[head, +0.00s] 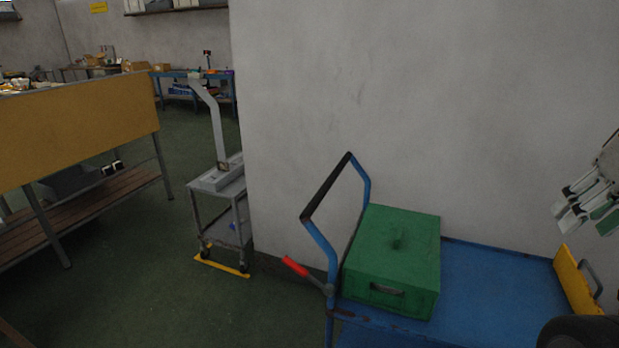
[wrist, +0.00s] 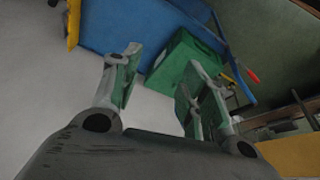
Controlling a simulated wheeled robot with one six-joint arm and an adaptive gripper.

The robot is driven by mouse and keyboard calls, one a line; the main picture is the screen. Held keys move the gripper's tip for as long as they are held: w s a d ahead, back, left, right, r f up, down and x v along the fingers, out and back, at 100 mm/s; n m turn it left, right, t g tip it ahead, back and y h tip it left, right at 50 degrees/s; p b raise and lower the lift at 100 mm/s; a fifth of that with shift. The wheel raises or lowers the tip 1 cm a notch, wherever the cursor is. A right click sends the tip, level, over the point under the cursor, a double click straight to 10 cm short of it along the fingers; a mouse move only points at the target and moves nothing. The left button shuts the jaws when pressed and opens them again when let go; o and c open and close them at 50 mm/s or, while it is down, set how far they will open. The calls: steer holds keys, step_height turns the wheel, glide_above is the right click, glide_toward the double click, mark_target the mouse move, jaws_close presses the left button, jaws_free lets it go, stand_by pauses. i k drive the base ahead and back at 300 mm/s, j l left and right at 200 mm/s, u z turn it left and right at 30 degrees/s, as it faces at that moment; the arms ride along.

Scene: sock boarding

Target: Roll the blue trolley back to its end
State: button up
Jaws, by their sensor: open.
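The blue trolley (head: 490,268) stands along the grey wall at the lower right of the head view. Its blue push handle with a black grip (head: 327,187) rises at its left end, with a red-tipped lever (head: 296,266) beside it. A green lidded box (head: 392,262) sits on the deck near the handle. The deck also shows in the wrist view (wrist: 125,28). My gripper (head: 588,212) is at the right edge of the head view, above the trolley's right part. In the wrist view its fingers (wrist: 158,88) are apart, with nothing between them, away from the handle.
A yellow plate with a grey handle (head: 575,283) stands at the deck's right end. A small grey cart (head: 222,200) stands by the wall corner, with a yellow strip (head: 221,264) on the floor. A yellow-sided workbench (head: 80,135) is at left. Green floor between is clear.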

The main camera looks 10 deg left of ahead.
mark_target(490, 297)
steer(key=j, duration=0.85)
steer(key=i+j, duration=0.1)
steer(key=j, duration=0.75)
steer(key=i+l, duration=0.1)
steer(key=l, duration=0.2)
steer(key=i+l, duration=0.15)
steer(key=l, duration=0.2)
steer(key=u, duration=0.05)
